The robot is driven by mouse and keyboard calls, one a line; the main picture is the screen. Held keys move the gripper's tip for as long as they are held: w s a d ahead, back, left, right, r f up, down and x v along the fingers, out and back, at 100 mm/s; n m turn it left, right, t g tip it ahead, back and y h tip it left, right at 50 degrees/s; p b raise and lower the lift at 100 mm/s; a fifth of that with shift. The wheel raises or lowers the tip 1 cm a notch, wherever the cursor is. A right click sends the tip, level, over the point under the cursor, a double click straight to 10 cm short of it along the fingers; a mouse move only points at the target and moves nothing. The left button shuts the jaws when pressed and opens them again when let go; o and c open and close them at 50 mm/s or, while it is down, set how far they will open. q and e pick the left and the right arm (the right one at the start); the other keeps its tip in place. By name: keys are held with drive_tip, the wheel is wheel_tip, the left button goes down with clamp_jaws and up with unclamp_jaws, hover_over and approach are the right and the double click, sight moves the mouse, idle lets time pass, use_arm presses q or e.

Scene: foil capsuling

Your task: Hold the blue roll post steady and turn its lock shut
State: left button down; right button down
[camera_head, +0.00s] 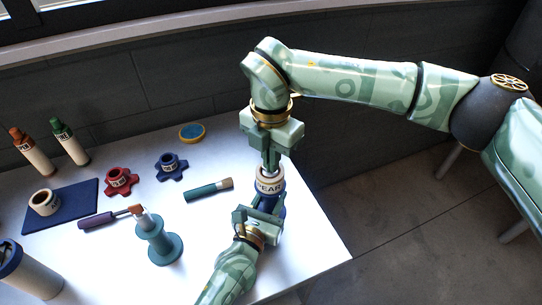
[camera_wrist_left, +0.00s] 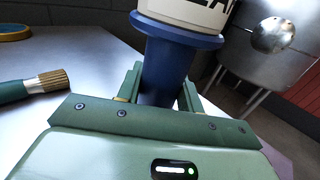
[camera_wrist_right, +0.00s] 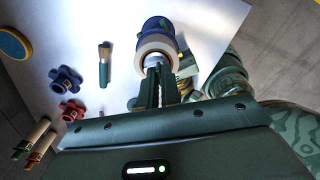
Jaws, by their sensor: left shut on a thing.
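The blue roll post (camera_head: 267,204) stands upright near the right edge of the table, with a cream roll (camera_head: 270,184) lettered "PEAR" around its upper part. My left gripper (camera_head: 257,215) is shut on the post below the roll. In the left wrist view its fingers flank the blue post (camera_wrist_left: 168,70). My right gripper (camera_head: 271,165) points down at the post's top from above. In the right wrist view its fingers (camera_wrist_right: 162,75) reach the cream ring (camera_wrist_right: 156,45). The lock is mostly hidden by these fingers, and I cannot tell whether they grip it.
A teal brush (camera_head: 208,190), a blue knob (camera_head: 171,167), a red knob (camera_head: 121,181) and a teal spool (camera_head: 158,243) stand or lie left of the post. A dark blue mat (camera_head: 75,203) lies farther left. The table's right front corner is clear.

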drive_tip(key=shift+n, duration=0.4)
drive_tip(key=n, duration=0.5)
drive_tip(key=shift+n, duration=0.3)
drive_tip(key=n, duration=0.5)
drive_tip(key=shift+n, duration=0.4)
drive_tip(key=c, duration=1.6)
unclamp_jaws()
wheel_tip(320, 180, up, 12)
